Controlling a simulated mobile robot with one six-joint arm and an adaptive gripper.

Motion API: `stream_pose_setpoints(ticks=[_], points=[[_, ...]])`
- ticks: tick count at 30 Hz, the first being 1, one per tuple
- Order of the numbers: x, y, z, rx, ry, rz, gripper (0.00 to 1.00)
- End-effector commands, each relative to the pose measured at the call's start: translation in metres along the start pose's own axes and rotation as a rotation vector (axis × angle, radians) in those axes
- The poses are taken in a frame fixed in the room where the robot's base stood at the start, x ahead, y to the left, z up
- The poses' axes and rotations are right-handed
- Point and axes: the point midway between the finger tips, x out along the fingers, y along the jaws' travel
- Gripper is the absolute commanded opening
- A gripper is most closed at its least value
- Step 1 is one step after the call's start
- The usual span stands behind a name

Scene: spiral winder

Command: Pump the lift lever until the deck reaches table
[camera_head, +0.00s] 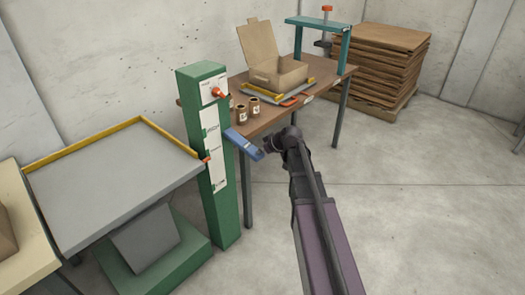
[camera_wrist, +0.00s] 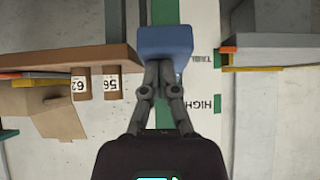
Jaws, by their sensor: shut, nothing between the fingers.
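The lift deck (camera_head: 110,180) is a grey plate with a yellow rim, beside the green column (camera_head: 218,215). An orange pointer (camera_head: 207,159) marks its height on the column's white scale. In the wrist view, which is upside down, the pointer (camera_wrist: 217,50) is close to the partly hidden table label (camera_wrist: 209,59); exact alignment is unclear. A blue block (camera_head: 243,144), seemingly the lift lever's end, stands out from the column. My gripper (camera_wrist: 166,66) is shut and empty, its fingertips at the blue block (camera_wrist: 165,40), apparently touching it. The lever's shaft is hidden.
The brown table (camera_head: 270,115) stands right of the column, holding an open cardboard box (camera_head: 280,75), small labelled cylinders (camera_head: 254,106) and a teal frame (camera_head: 318,23). Stacked brown sheets (camera_head: 380,60) stand behind. The floor at right (camera_head: 430,200) is clear.

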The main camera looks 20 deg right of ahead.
Motion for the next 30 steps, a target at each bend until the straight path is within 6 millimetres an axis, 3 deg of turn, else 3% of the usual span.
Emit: stream_pose_setpoints(ticks=[9, 30], points=[[0.0085, -0.0039, 0.0069, -0.003, -0.005, -0.007, 0.00], [0.0040, -0.0057, 0.0035, -0.006, -0.006, -0.007, 0.00]])
